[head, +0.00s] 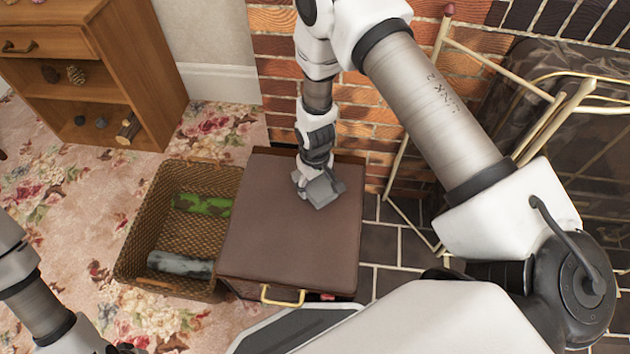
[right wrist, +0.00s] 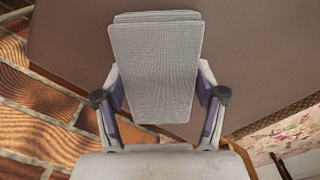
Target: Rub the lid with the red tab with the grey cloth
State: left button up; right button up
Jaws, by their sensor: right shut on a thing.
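The brown lid (head: 285,235) is closed flat on a box beside the fireplace. It has a brass handle (head: 283,296) at its near edge and a small red tab (head: 328,297) to the right of that handle. My right gripper (head: 316,186) is shut on the folded grey cloth (head: 325,190), over the far part of the lid. In the right wrist view the cloth (right wrist: 155,65) sits between the two fingers, against or just above the lid (right wrist: 255,60); I cannot tell which. My left arm shows at the lower left, but its gripper is out of view.
A wicker basket (head: 130,262) stands open against the lid's left side, holding a green patterned roll (head: 202,205) and a grey roll (head: 180,265). A wooden cabinet (head: 150,75) is at the far left. A brass fire screen (head: 490,62) and brick wall (head: 278,75) are behind and right.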

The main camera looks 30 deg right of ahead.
jog(key=r+p, duration=0.2)
jog(key=r, duration=0.2)
jog(key=shift+s+r, duration=0.1)
jog(key=shift+s, duration=0.1)
jog(key=shift+w+r+p, duration=0.1)
jog(key=shift+r+p, duration=0.5)
jog(key=shift+p, duration=0.2)
jog(key=shift+r+p, duration=1.35)
jog(key=shift+r, duration=0.15)
